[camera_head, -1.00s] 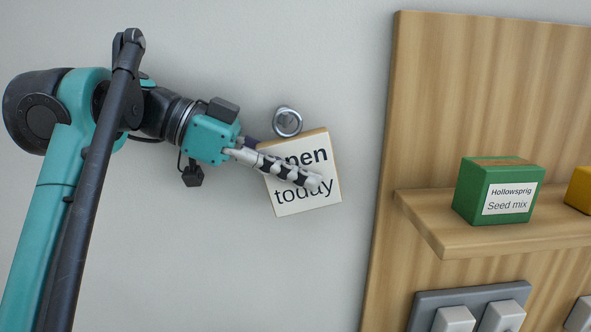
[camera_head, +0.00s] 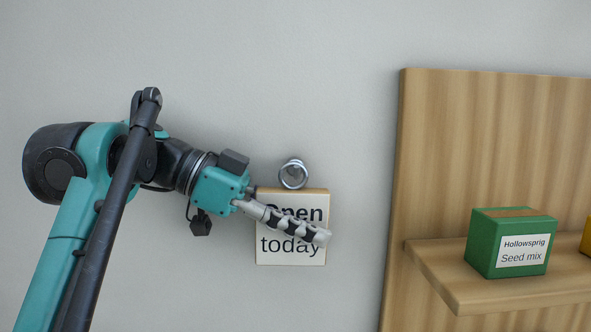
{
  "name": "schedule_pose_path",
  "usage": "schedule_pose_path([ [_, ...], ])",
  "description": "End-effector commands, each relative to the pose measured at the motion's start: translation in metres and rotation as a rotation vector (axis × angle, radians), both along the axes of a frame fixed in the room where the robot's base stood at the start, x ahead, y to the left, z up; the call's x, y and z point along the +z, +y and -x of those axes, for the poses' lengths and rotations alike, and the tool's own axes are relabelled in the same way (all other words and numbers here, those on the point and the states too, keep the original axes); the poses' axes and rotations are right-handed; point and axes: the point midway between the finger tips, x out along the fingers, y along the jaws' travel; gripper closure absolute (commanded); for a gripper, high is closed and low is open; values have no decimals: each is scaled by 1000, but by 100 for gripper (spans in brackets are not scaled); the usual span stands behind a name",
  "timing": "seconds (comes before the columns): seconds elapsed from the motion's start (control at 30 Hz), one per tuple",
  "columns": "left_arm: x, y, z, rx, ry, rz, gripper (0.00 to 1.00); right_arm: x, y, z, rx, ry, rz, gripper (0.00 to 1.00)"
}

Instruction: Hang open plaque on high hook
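The open plaque (camera_head: 290,258) is a cream square with a wooden top edge that reads "Open today". It hangs or is held close to the grey wall and looks level. A round metal hook (camera_head: 293,173) sits just above its top edge; whether the plaque rests on it cannot be told. My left gripper (camera_head: 322,238) reaches in from the left, with one finger lying across the plaque's front and hiding part of the lettering. The other finger is mostly hidden behind the plaque, so the gripper appears shut on it. My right gripper is not in view.
A wooden panel (camera_head: 480,130) stands to the right, with a shelf (camera_head: 440,275) holding a green Hollowsprig seed mix box (camera_head: 490,245) and part of a yellow box (camera_head: 587,238). Bare wall lies between the plaque and the panel.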

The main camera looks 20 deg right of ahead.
Motion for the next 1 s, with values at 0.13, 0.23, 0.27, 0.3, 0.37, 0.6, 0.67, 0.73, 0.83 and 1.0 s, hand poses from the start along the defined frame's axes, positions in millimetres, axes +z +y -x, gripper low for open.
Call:
schedule_pose_path([
  [0.13,0,0,-1,2,-1,1,54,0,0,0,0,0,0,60],
  [0.23,0,0,-1,2,-1,1,54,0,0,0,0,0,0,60],
  [0.27,0,0,-1,2,-1,1,54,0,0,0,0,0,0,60],
  [0.3,0,0,-1,2,-1,0,54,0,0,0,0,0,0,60],
  [0.37,0,0,-1,2,-1,0,54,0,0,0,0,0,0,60],
  [0.6,5,11,-3,5,-1,1,54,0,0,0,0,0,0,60],
  [0.67,5,21,-6,6,0,1,54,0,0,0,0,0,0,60],
  [0.73,5,35,-10,7,-1,1,54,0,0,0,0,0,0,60],
  [0.83,5,59,-17,8,-1,1,54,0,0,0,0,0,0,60],
  [1.0,5,95,-26,6,-1,1,54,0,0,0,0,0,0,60],
])
